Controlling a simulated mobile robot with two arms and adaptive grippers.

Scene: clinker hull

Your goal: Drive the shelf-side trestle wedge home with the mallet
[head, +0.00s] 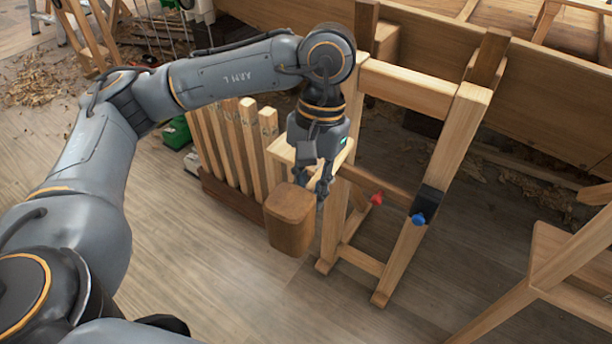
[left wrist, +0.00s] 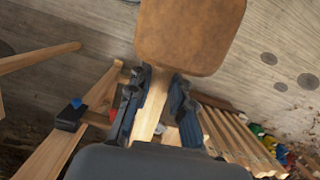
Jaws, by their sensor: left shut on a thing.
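My left gripper (head: 322,190) is shut on the pale handle (left wrist: 153,103) of the mallet. The mallet's brown block head (head: 291,219) hangs clear of the floor, just left of the trestle; it fills the top of the left wrist view (left wrist: 190,35). The wooden trestle (head: 408,88) stands upright right of the gripper. A red wedge (head: 376,198) sits at its lower rail, right of the mallet head and apart from it. A blue wedge (head: 419,218) sits by a black collar on the right leg; it also shows in the left wrist view (left wrist: 78,103). My right gripper is out of view.
A rack of upright pale wooden strips (head: 232,143) stands left of the gripper. A long plank hull (head: 540,95) lies behind the trestle. Another wooden stand (head: 570,255) is at the right edge. The floor in front is clear; shavings lie farther back.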

